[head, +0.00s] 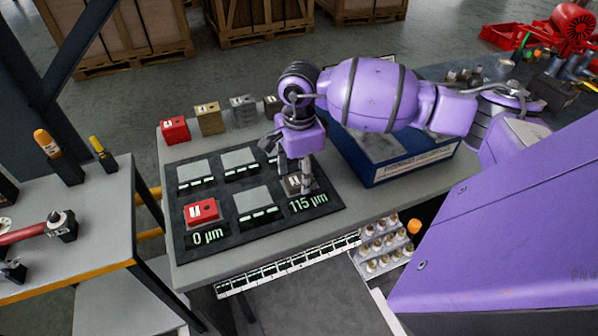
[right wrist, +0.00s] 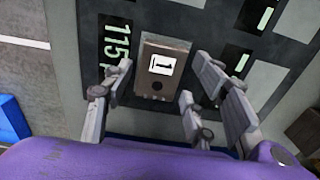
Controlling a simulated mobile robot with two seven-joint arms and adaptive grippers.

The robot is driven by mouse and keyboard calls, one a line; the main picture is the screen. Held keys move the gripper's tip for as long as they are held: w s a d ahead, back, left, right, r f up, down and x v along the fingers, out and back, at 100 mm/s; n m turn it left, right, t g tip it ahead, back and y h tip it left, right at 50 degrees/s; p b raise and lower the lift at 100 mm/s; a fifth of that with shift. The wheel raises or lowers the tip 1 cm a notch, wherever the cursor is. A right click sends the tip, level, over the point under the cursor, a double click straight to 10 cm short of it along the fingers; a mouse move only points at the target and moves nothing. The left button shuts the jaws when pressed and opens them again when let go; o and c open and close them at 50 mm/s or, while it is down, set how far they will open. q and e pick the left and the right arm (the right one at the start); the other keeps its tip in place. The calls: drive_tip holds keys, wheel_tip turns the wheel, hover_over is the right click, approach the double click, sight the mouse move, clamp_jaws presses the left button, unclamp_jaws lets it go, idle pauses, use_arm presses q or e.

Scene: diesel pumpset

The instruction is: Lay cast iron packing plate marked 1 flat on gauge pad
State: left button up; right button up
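The grey-brown cast iron plate marked 1 (head: 294,184) rests on the dark gauge board (head: 192,246) at the pad beside the 115 µm readout. In the right wrist view the plate (right wrist: 151,86) lies label up and looks flat; its underside is hidden. My right gripper (head: 299,178) points down over it. In the right wrist view the gripper's fingers (right wrist: 163,72) are open on either side of the plate, with visible gaps. In the head view the fingers partly hide the plate. My left gripper is not in view.
A red plate (head: 203,211) lies on the pad above the 0 µm readout. Red (head: 174,130), brass (head: 208,118) and grey (head: 243,110) blocks stand behind the board. A blue box (head: 410,165) stands close on the right. Other pads, such as the front middle one (head: 253,199), are bare.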

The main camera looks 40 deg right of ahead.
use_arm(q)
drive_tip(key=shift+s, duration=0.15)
use_arm(e)
wheel_tip(320, 180, up, 12)
drive_tip(key=shift+r, duration=0.1)
idle(0.6)
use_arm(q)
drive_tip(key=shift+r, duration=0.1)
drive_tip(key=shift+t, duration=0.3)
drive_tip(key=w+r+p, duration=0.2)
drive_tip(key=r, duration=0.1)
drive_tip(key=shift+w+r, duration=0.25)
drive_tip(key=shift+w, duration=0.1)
use_arm(e)
wheel_tip(320, 180, up, 6)
drive_tip(key=shift+f, duration=0.1)
